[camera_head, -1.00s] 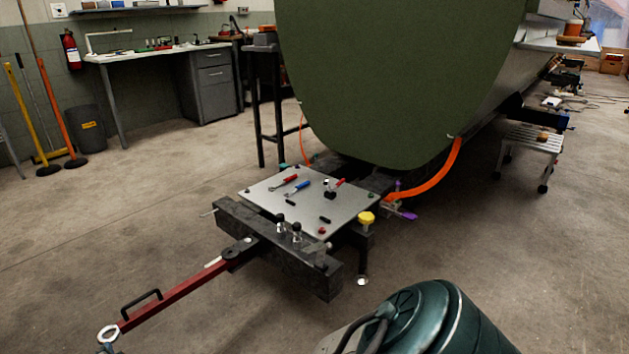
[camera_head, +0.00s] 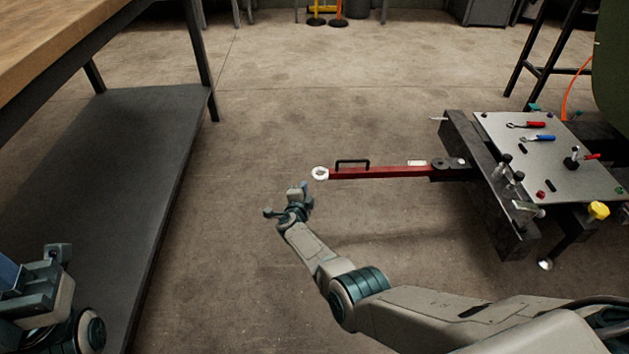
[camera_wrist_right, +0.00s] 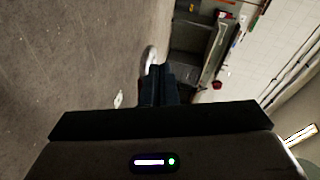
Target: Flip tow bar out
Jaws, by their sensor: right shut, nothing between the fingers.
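The red tow bar (camera_head: 385,172) sticks straight out to the left from the dark crossbeam (camera_head: 487,180) of the cart. It has a black handle (camera_head: 352,162) on top and a pale ring (camera_head: 320,173) at its free end. My right gripper (camera_head: 294,196) is shut and empty, just in front of and left of the ring, apart from it in the head view. In the wrist view its dark fingers (camera_wrist_right: 158,86) partly cover a pale curved piece (camera_wrist_right: 150,56) that looks like the ring. My left gripper (camera_head: 30,278) is at the lower left edge, partly cut off; its jaws are unclear.
A metal plate (camera_head: 550,150) with small tools lies on the cart at right. A workbench with a dark lower shelf (camera_head: 120,130) stands at left. The concrete floor (camera_head: 280,110) behind the bar is clear. A dark stand (camera_head: 545,70) is at the upper right.

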